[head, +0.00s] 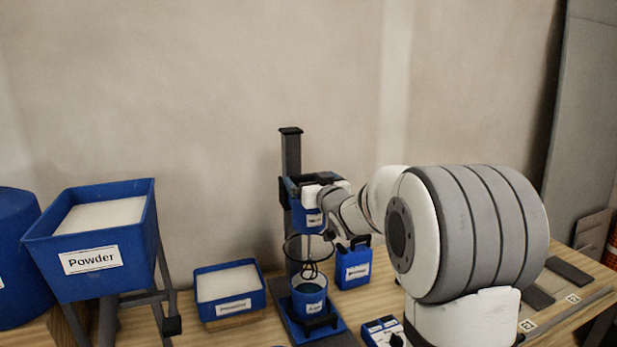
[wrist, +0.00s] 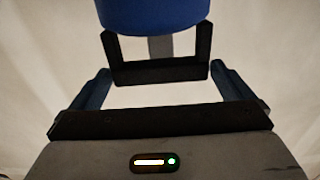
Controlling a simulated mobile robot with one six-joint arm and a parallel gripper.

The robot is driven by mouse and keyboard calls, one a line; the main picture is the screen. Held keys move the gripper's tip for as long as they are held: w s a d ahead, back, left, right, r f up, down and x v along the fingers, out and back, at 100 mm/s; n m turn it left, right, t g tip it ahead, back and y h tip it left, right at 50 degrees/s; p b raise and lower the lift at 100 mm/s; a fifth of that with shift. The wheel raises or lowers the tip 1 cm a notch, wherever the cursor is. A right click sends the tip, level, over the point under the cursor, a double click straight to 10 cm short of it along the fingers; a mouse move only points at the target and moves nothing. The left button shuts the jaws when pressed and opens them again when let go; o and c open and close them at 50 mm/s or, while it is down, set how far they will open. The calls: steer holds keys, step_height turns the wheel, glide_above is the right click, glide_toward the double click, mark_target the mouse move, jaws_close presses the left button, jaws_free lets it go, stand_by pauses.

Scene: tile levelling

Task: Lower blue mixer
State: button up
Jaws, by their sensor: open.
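The blue mixer (head: 312,219) is raised on a dark upright column (head: 291,152). Its whisk (head: 310,268) hangs over a blue bucket (head: 309,303) on the stand's base; I cannot tell whether the tip is inside the rim. My gripper (head: 318,192) is at the mixer's upper part, partly hiding it. In the wrist view, my gripper (wrist: 160,75) is open. A black U-shaped handle (wrist: 158,74) lies between its spread fingers, with gaps on both sides. The round blue mixer body (wrist: 153,14) shows beyond the handle.
A blue powder hopper (head: 90,262) and a blue tray (head: 231,309) stand left. A blue canister (head: 353,265) stands right of the mixer. A small control box (head: 383,331) sits in front. Dark tiles (head: 569,271) lie at the right of the wooden table.

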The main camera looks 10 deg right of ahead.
mark_target(306, 175)
steer(key=w, duration=0.4)
steer(key=shift+a, duration=0.4)
steer(key=shift+c, duration=0.4)
steer(key=c, duration=1)
step_height(306, 175, down, 13)
steer(key=b, duration=1)
steer(key=shift+f, duration=0.15)
steer(key=o, duration=1.1)
steer(key=shift+f, duration=0.1)
steer(key=shift+r, duration=0.2)
